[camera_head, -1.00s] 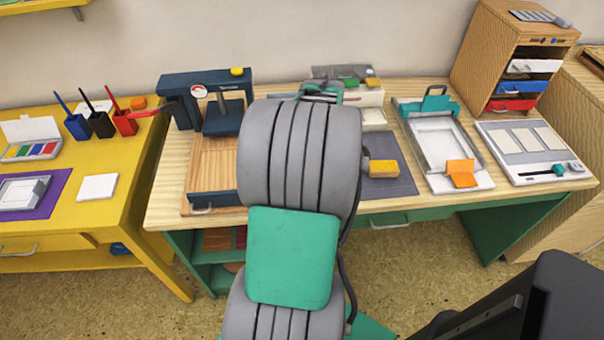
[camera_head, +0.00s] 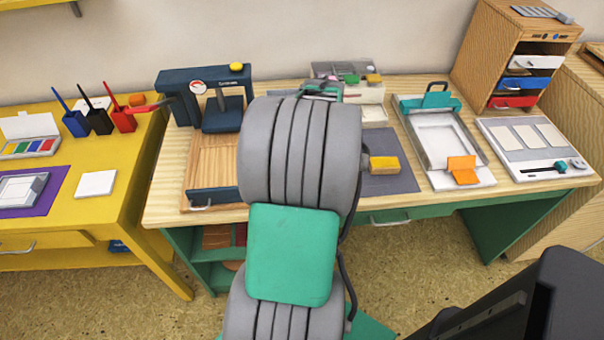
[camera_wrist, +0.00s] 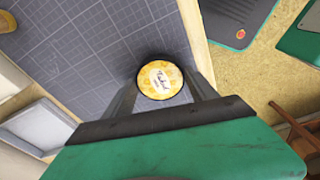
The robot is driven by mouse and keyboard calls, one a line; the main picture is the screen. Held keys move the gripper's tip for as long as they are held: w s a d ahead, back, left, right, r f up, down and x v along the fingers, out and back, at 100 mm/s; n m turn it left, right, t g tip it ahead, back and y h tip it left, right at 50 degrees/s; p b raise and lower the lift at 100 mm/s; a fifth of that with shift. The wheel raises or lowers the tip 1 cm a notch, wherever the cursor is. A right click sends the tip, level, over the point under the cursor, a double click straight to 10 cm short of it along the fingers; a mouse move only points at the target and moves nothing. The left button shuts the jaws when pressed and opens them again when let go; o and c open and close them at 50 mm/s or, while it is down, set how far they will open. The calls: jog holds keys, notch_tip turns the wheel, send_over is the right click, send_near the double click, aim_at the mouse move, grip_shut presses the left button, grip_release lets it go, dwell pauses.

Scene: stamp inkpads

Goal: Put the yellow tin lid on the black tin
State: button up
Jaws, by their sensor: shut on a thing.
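The yellow tin lid (camera_wrist: 160,79) is a round disc with a pale label and a thin dark rim, in the wrist view. My gripper (camera_wrist: 162,88) is shut on it, with one finger on either side, over the near edge of the dark grid mat. I cannot tell whether the lid touches anything below it. The black tin cannot be made out apart from that dark rim. In the head view my arm hides the gripper and the lid.
The grey mat (camera_head: 400,180) carries a yellow block (camera_head: 384,164). A wooden tray (camera_head: 212,160) and dark press (camera_head: 222,118) stand left, and a clear-topped frame tray (camera_head: 440,140) right. The table edge (camera_wrist: 193,30) runs close beside my gripper. Beyond it is floor.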

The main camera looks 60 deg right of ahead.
jog(key=o, duration=1.4)
jog(key=r, duration=0.5)
jog(key=s+r, duration=0.1)
jog(key=r, duration=0.1)
jog(key=shift+d+r, duration=0.25)
jog(key=shift+r, duration=0.1)
